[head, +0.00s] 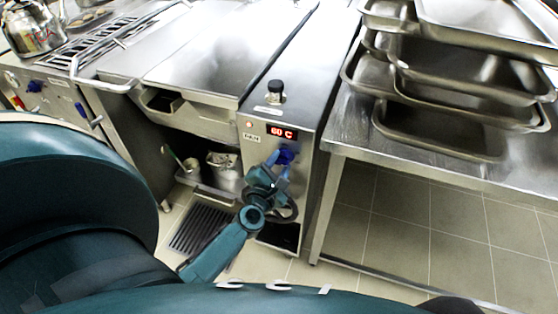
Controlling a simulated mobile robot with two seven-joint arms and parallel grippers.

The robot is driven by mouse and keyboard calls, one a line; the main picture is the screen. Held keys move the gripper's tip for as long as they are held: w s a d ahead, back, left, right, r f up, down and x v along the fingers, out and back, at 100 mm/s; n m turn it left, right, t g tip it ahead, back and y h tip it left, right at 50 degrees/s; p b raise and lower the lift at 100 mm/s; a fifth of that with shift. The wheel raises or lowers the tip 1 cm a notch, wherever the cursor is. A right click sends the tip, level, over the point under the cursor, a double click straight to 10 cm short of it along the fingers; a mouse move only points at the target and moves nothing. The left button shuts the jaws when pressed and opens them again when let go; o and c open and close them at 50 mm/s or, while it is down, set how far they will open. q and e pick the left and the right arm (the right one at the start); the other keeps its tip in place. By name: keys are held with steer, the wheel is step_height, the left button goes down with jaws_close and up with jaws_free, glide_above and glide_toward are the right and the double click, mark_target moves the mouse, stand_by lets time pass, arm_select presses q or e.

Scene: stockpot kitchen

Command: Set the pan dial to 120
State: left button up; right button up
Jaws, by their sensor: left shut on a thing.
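The pan dial (286,154) is a blue knob on the front panel of the steel pan unit, just below a red display (281,132) that reads "60 C". My left gripper (281,166) is at the knob, shut on it from below and in front. The gripper and wrist hide the lower part of the knob and any marks around it. My right gripper does not show in the head view.
A black knob (275,88) stands on top of the unit. Stacked steel trays (440,130) sit on a steel table (345,135) at right. A floor grate (200,229) lies below left. A kettle (32,28) stands at the far left. Tiled floor at right is clear.

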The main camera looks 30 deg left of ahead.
arm_select(q)
steer(key=m+p, duration=0.1)
steer(key=m, duration=0.1)
steer(key=shift+r+m, duration=0.1)
steer(key=shift+m, duration=0.2)
steer(key=m+p, duration=0.1)
steer(key=m, duration=0.2)
steer(key=shift+d+y, duration=0.1)
steer(key=shift+y, duration=0.3)
steer(key=shift+m+p, duration=0.4)
steer(key=shift+m, duration=0.1)
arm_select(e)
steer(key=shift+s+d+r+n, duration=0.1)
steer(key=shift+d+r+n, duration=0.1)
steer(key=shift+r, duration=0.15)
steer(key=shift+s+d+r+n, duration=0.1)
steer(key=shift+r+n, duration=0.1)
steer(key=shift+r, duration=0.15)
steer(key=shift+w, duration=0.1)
arm_select(q)
steer(key=o, duration=1)
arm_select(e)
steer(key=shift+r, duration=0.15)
